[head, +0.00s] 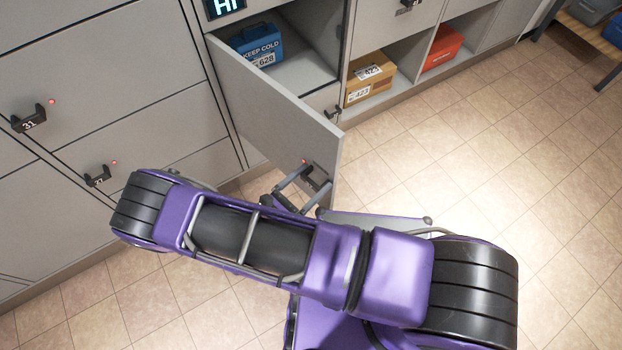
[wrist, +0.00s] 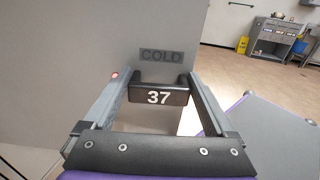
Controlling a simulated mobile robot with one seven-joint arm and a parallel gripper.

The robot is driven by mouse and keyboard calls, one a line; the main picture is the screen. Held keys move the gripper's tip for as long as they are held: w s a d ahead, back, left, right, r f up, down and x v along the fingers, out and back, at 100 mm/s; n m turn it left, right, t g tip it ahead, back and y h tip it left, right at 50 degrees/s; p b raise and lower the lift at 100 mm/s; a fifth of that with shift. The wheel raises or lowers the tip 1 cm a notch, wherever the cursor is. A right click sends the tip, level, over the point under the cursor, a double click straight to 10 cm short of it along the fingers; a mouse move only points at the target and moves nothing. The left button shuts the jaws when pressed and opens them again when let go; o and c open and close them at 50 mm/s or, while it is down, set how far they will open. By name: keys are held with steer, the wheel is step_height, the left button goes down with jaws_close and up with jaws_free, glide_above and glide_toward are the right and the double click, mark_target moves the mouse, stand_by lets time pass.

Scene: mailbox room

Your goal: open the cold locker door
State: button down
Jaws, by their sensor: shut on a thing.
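The cold locker door (head: 265,105) is a grey panel swung well out from the locker front. In the wrist view the door (wrist: 80,50) carries the word COLD above a dark handle (wrist: 158,94) marked 37, with a small red light to its left. My gripper (head: 305,176) is at the door's outer edge, its two fingers on either side of the handle and shut on it. In the head view the handle is partly hidden by the fingers. Inside the open compartment (head: 300,80) stands a blue box (head: 257,45) marked KEEP COLD and 628.
Closed lockers with dark handles, including 31 (head: 30,119), fill the left. Right of the door, open cubbies hold a cardboard box (head: 368,80) and a red box (head: 442,46). The tiled floor (head: 480,150) at right is clear. A bench (head: 585,35) stands at the far right.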

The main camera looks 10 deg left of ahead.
jaws_free()
steer(key=v, duration=1.7)
steer(key=shift+s+b, duration=0.2)
steer(key=shift+b, duration=0.15)
steer(key=shift+a+r, duration=0.1)
